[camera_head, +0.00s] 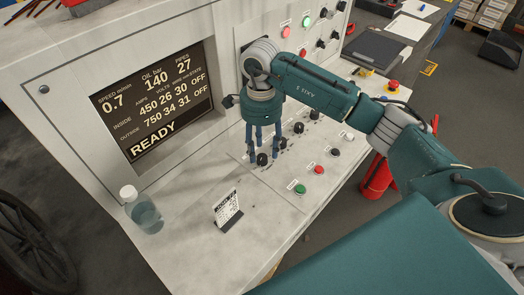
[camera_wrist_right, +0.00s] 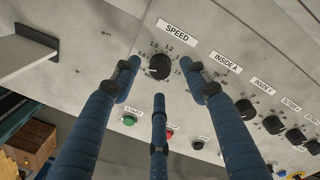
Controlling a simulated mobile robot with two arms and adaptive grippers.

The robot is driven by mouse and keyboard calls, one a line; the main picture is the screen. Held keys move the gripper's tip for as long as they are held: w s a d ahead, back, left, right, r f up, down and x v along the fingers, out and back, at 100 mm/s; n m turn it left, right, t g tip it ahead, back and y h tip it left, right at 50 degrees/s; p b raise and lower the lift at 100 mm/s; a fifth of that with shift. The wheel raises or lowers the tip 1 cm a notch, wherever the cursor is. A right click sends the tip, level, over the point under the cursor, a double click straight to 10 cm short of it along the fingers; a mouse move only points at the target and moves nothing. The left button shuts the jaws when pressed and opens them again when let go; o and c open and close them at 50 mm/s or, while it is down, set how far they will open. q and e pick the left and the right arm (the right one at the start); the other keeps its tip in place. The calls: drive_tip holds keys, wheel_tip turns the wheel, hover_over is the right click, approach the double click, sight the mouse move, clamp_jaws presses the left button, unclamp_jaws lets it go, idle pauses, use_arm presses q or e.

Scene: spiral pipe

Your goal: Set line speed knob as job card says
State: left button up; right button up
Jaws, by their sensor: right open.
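The black SPEED knob (camera_wrist_right: 160,67) sits on the pale panel below its label, with a printed number scale around it. It also shows in the head view (camera_head: 262,159). My right gripper (camera_wrist_right: 163,82) is open, its three blue fingers spread around the knob; in the head view it (camera_head: 262,148) points down at the panel. I see no clear grip on the knob, and its pointer is hard to read. The job card (camera_head: 227,210) stands tilted on the desk; its text is too small to read. The screen (camera_head: 155,100) shows speed 0.7 and READY. My left gripper is out of view.
More black knobs (camera_wrist_right: 246,109) run in a row beside the SPEED knob. A green START button (camera_head: 300,189) and a red button (camera_head: 319,170) lie in front. A clear bottle (camera_head: 141,210) stands on the left of the desk. A red emergency button (camera_head: 393,85) is farther right.

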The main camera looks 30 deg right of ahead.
sight(261, 154)
drive_tip(key=shift+f, duration=1.45)
drive_tip(key=c, duration=1)
drive_tip(key=o, duration=1)
wheel_tip(261, 154, up, 12)
drive_tip(key=shift+w, duration=0.3)
